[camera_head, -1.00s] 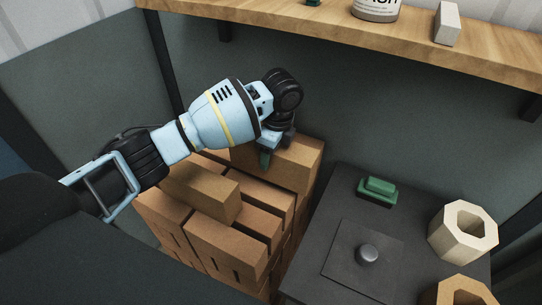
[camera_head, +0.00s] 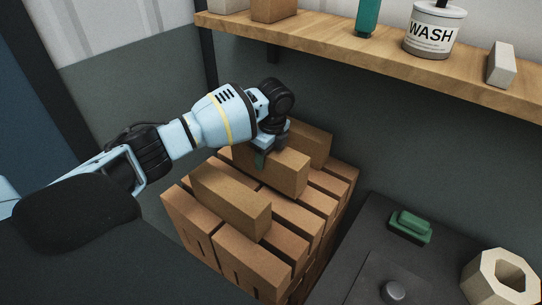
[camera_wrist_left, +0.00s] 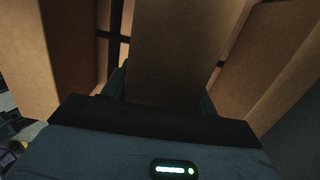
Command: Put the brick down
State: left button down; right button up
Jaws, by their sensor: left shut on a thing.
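My left gripper (camera_head: 266,158) reaches in from the left over the brick stack and points down. It is shut on a tan brick (camera_head: 284,177), gripping it across its narrow width. In the left wrist view the held brick (camera_wrist_left: 180,45) fills the space between the dark green fingers. The held brick is level, at the top of the stack (camera_head: 253,257). I cannot tell whether its underside touches the bricks below. One brick (camera_head: 232,196) lies in front of it on the top layer, and another (camera_head: 315,146) shows behind it. My right gripper is not in view.
A dark table (camera_head: 366,270) stands to the right with a green block (camera_head: 410,226), a round knob (camera_head: 393,291) and a pale hexagonal ring (camera_head: 500,277). A wooden shelf (camera_head: 350,53) on the back wall holds a WASH pot (camera_head: 433,32) and other items.

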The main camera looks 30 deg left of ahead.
pick_arm(q)
jog(key=shift+w+a+r, duration=0.1)
jog(key=shift+a+r, duration=0.1)
jog(key=shift+a, duration=0.3)
jog(key=shift+a+f, duration=0.2)
jog(key=shift+a, duration=0.05)
jog(key=shift+f, duration=1.55)
jog(key=shift+f, duration=0.1)
jog(key=shift+c, duration=2.2)
grip_release()
jog(key=shift+f, duration=0.2)
jog(key=shift+d+r, duration=0.15)
jog(key=shift+r, duration=1.15)
jog(key=shift+d+r, duration=0.2)
jog(key=shift+r, duration=1.05)
jog(key=shift+d+r, duration=0.15)
jog(key=shift+r, duration=1.15)
